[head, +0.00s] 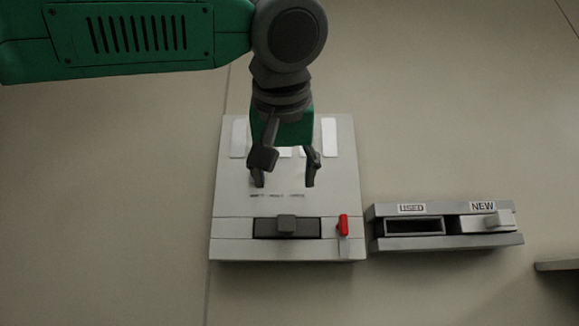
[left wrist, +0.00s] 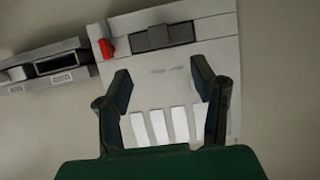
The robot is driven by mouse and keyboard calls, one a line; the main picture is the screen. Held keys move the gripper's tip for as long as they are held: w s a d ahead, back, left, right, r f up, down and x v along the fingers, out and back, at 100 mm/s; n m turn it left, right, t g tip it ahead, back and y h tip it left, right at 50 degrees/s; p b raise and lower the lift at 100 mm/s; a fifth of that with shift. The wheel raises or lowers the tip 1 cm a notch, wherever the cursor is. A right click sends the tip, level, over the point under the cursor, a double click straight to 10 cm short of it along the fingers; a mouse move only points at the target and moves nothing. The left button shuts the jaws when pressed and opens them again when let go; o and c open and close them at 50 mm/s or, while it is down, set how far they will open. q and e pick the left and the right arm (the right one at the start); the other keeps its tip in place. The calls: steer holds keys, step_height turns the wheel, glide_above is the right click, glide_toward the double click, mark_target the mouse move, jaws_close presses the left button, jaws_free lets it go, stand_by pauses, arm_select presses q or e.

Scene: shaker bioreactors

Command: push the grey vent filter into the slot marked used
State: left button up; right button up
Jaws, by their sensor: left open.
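The grey vent filter (head: 286,223) sits in a dark recess at the front of the pale bioreactor unit (head: 232,190). It also shows in the left wrist view (left wrist: 158,37). The slot marked USED (head: 413,227) is a dark, empty opening in the grey holder to the right of the unit. It appears at the left of the left wrist view (left wrist: 62,64). My left gripper (head: 285,180) is open and empty above the unit, behind the filter and apart from it. My right gripper does not show.
A red lever (head: 343,225) stands on the unit just right of the filter. The NEW slot holds a pale filter (head: 489,223) with a raised knob. White strips (head: 329,138) lie at the unit's back. The surface left of the unit is clear.

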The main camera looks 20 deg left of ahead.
mark_target(287, 222)
arm_select(q)
steer(key=p+x, duration=0.1)
steer(key=x, duration=0.4)
steer(key=p+x, duration=0.1)
steer(key=x, duration=0.5)
steer(key=shift+w+d+f+p, duration=0.1)
steer(key=shift+w+d+p, duration=0.1)
steer(key=shift+w+p, duration=0.1)
steer(key=shift+w+a+f, duration=0.1)
steer(key=shift+w+a, duration=0.1)
steer(key=shift+a, duration=0.15)
steer(key=shift+c, duration=0.4)
jaws_close()
steer(key=shift+s, duration=0.15)
steer(key=shift+s+d+b, duration=0.35)
steer(key=shift+s+b, duration=0.25)
steer(key=shift+s, duration=0.15)
